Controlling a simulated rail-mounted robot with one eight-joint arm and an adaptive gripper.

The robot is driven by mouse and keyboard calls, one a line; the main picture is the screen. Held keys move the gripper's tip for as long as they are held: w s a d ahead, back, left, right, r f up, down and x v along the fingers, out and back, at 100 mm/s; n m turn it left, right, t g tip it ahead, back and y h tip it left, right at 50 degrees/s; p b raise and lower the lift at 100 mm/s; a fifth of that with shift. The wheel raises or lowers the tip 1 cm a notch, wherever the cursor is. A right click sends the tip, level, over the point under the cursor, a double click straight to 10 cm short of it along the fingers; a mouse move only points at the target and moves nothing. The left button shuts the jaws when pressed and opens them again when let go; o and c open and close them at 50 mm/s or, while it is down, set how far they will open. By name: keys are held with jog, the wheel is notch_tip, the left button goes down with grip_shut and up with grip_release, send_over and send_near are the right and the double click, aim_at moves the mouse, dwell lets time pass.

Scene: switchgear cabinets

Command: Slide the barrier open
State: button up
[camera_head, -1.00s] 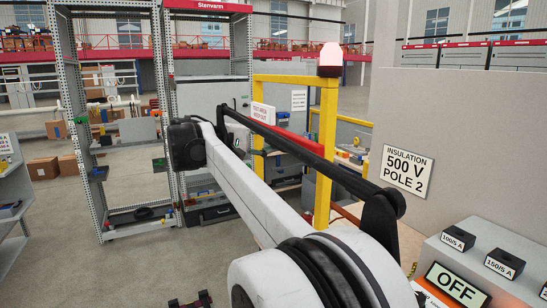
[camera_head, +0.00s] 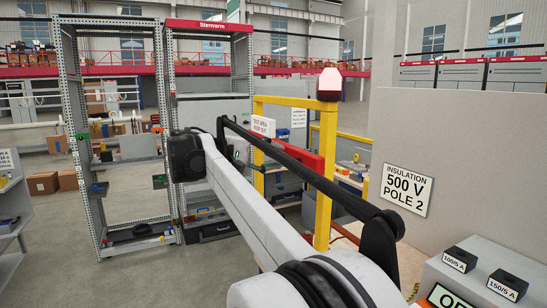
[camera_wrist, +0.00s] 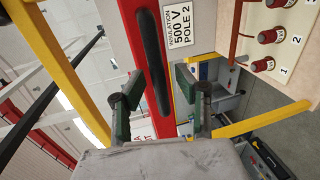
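The barrier is a red bar (camera_head: 307,163) with a white "TEST AREA KEEP OUT" sign (camera_head: 263,125), set across a yellow frame (camera_head: 325,165). In the head view my arm hides much of it. In the wrist view the red bar (camera_wrist: 157,78) runs up the picture and carries a long black handle (camera_wrist: 152,60). My gripper (camera_wrist: 158,88) is open, its two dark green fingers well apart. The handle's lower part lies between the fingers in the picture. I cannot tell whether it is within their depth, and I see no contact. My gripper is hidden in the head view.
A red beacon (camera_head: 330,82) tops the yellow post. A grey panel with an "INSULATION 500 V POLE 2" sign (camera_head: 406,189) stands right. A grey box with black "100/5 A" and "150/5 A" blocks (camera_head: 507,285) is at lower right. Metal shelving (camera_head: 80,140) stands left; floor before it is clear.

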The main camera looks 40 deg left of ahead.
jog(key=v, duration=1.2)
jog(key=shift+w+d, duration=0.1)
dwell(0.4)
